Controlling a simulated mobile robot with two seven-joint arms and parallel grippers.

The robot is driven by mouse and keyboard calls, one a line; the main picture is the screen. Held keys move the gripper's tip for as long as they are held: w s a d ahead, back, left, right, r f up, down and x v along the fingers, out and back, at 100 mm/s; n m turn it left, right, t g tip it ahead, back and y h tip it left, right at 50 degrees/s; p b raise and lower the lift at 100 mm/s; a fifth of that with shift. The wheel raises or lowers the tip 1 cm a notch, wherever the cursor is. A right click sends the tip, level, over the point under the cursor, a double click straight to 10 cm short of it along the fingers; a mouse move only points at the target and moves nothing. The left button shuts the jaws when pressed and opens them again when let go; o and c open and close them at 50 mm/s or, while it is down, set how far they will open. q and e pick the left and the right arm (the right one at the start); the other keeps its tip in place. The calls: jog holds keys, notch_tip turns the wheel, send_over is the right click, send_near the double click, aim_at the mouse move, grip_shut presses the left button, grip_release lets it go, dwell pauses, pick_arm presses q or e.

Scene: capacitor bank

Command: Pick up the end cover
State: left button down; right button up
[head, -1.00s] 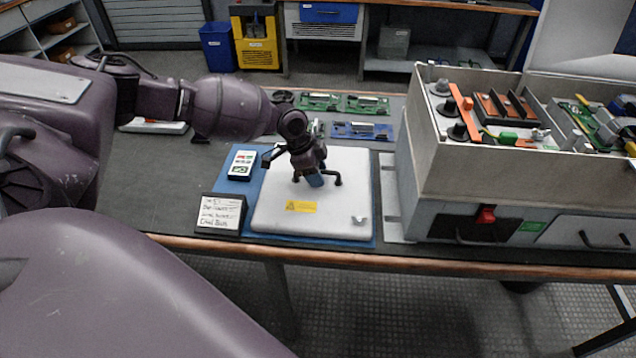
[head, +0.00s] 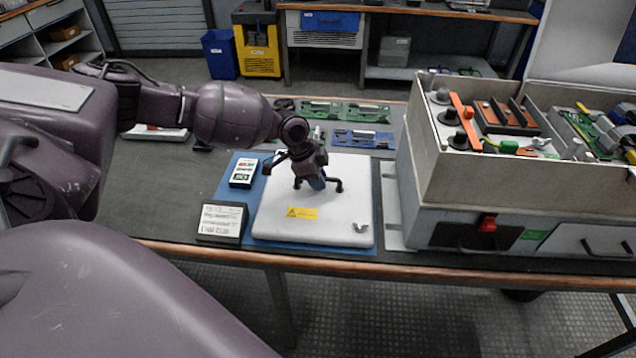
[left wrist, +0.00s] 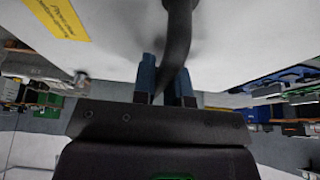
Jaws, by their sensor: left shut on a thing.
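The end cover (head: 284,227) is a flat white panel with a yellow warning label, a black bar handle and a small silver wing-shaped part near its front right corner. It lies over a blue mat (head: 226,189) on the table. My left gripper (head: 317,184) is at the middle of the handle. In the left wrist view, the two blue fingertips of my left gripper (left wrist: 166,82) are on either side of the black handle (left wrist: 178,35), shut on it. Whether the cover touches the mat is hard to tell. My right gripper is not in view.
An open cabinet (head: 520,187) with components inside stands close to the right of the cover. A small sign (head: 221,222) and a white device (head: 243,171) are at its left. Green and blue circuit boards (head: 361,138) lie behind it. The table's front edge is close.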

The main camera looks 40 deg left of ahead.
pick_arm(q)
notch_tip(320, 180, up, 20)
jog(key=p, duration=0.3)
jog(key=shift+f, duration=0.1)
dwell(0.3)
